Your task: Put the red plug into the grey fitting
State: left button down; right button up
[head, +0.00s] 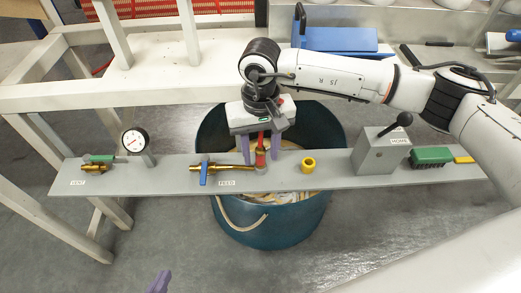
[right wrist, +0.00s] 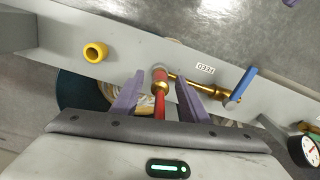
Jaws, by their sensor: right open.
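The red plug (head: 260,143) stands upright between the purple fingers of my right gripper (head: 262,158). In the right wrist view the red plug (right wrist: 160,106) has a brass collar at its far end. Clear gaps show between it and both fingers, so my right gripper (right wrist: 160,76) is open around it. The grey fitting (right wrist: 159,71) shows just beyond the brass collar, in line with the plug. How deep the plug sits in it is hidden. Only a purple tip of my left gripper (head: 158,283) shows at the bottom edge in the head view.
The grey panel (head: 335,179) carries a gauge (head: 134,140), a brass valve with a blue handle (head: 204,174), a yellow ring (head: 308,165), a grey lever box (head: 382,152) and a green block (head: 432,155). A teal bucket (head: 270,232) stands beneath. A white frame lies behind.

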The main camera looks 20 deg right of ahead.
jog(key=shift+f, duration=0.1)
pick_arm(q)
jog(key=shift+s+d+r+p, duration=0.1)
jog(key=shift+r+p, duration=0.35)
jog(key=shift+p, duration=0.05)
jog(key=shift+s+d+r+p, duration=0.1)
jog(key=shift+r+p, duration=0.3)
jog(key=shift+p, duration=0.1)
pick_arm(e)
notch_tip(320, 180, up, 11)
jog(key=shift+f, duration=0.2)
